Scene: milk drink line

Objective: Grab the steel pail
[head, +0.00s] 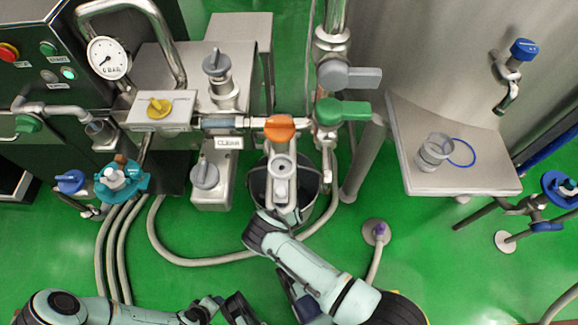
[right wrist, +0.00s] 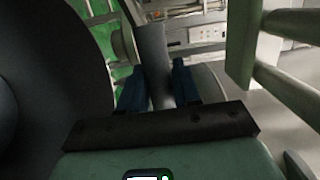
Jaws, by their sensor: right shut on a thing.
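The steel pail (head: 257,187) stands on the green floor below the pipework, dark inside, in the middle of the head view. In the right wrist view, the blue fingers of my right gripper (right wrist: 160,88) are shut on a dark grey strip, which appears to be the pail's wall. The fingertips are hidden in the head view. My left gripper (head: 221,307) is low at the bottom edge, away from the pail; its jaw gap is unclear.
Pipes with an orange handle (head: 279,128) and a green handle (head: 343,112) hang just above the pail. A grey hose (head: 205,262) curves around it on the floor. A steel shelf (head: 465,183) holds a clear beaker (head: 433,152) at right. Green floor is free at lower right.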

